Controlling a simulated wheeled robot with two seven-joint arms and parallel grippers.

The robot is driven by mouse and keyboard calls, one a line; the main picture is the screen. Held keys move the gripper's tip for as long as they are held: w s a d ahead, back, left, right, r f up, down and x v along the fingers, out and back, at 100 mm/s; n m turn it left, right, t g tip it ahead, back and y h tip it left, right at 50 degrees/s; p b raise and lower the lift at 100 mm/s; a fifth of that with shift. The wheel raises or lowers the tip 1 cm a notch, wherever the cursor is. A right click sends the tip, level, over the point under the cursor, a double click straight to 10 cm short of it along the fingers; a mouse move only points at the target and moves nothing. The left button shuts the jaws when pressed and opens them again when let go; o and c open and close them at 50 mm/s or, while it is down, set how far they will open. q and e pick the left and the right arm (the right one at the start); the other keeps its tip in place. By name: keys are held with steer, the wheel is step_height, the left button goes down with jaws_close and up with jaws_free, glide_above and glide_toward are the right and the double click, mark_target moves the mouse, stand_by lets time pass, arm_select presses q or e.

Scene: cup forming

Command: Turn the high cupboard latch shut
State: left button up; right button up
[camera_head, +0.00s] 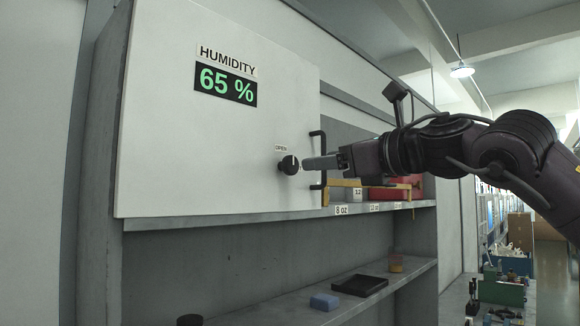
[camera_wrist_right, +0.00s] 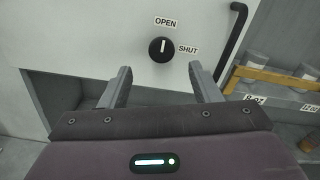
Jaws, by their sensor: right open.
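The cupboard latch (camera_head: 288,165) is a round black knob on the white cupboard door (camera_head: 190,140). In the wrist view the knob (camera_wrist_right: 161,49) has a white mark pointing up to the OPEN label (camera_wrist_right: 165,22); the SHUT label (camera_wrist_right: 188,49) is at its right. My right gripper (camera_head: 308,163) comes in from the right, with its fingertips just to the right of the knob. In the wrist view my right gripper (camera_wrist_right: 159,78) is open, its two fingers apart and empty, with the knob beyond and between them. My left gripper is not in view.
A black door handle (camera_head: 317,160) stands upright right of the knob, close to my right gripper. A yellow bar (camera_head: 345,184) runs along the shelf beside the door. A lower shelf holds a blue block (camera_head: 324,302) and a black tray (camera_head: 360,286).

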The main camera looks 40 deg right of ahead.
mark_target(293, 165)
steer(key=w+p, duration=0.3)
steer(key=w, duration=0.3)
steer(key=shift+w+a, duration=0.15)
steer(key=shift+w, duration=0.25)
steer(key=shift+w+p, duration=0.3)
steer(key=shift+p, duration=0.05)
steer(key=shift+w+f, duration=0.1)
steer(key=shift+w, duration=0.05)
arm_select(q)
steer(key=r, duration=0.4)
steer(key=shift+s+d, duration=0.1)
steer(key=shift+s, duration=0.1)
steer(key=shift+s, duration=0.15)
arm_select(e)
steer(key=c, duration=1)
